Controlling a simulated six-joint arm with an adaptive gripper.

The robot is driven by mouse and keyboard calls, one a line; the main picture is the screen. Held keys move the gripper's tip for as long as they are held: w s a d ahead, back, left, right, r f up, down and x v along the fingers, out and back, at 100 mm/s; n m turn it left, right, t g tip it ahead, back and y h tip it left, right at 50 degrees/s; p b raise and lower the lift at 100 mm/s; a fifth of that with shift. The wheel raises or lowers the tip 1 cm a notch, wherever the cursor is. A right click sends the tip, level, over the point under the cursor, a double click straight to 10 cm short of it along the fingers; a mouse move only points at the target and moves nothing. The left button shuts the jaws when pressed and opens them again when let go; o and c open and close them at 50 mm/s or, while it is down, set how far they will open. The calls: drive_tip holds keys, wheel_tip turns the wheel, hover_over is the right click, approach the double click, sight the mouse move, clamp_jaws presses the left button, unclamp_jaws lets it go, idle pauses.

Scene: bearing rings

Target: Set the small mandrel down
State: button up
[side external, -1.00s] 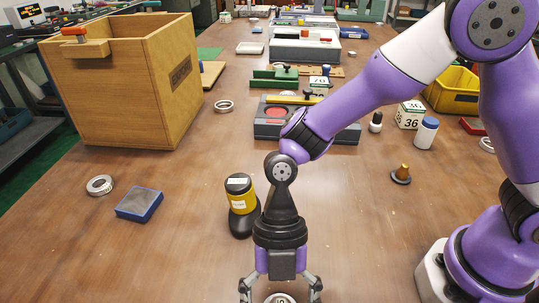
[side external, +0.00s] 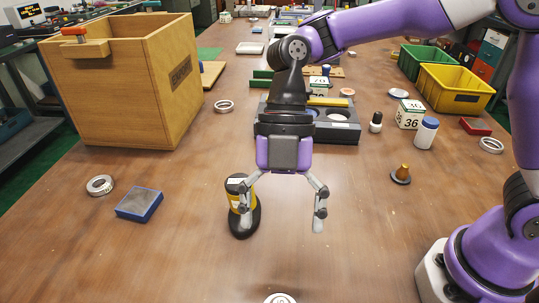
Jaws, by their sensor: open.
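My gripper (side external: 281,222) is open and empty, pointing down in the middle of the side external view. A round, pale metal piece with a dark marking on its top (side external: 280,298) shows at the bottom edge, below my gripper and apart from it. It may be the small mandrel; most of it is cut off by the frame, so I cannot tell its full shape.
A wooden box (side external: 110,95) stands at left. Nearby lie a metal ring (side external: 100,194) and a blue-edged grey block (side external: 139,204). A brass-topped piece (side external: 402,172), a white bottle (side external: 426,134) and a yellow bin (side external: 455,92) are at right. The front table is mostly clear.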

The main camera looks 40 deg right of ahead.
drive_tip(key=d+r+m+t+h, duration=0.2)
drive_tip(key=d+m+t, duration=0.2)
drive_tip(key=d+m, duration=0.6)
drive_tip(key=s+d+r+m+t+h, duration=0.1)
drive_tip(key=d+r+m+t, duration=0.2)
drive_tip(key=d+m, duration=0.7)
drive_tip(key=m+t, duration=0.2)
drive_tip(key=m, duration=0.4)
drive_tip(key=shift+s+m+t+h, duration=0.3)
drive_tip(key=shift+m+h, duration=0.1)
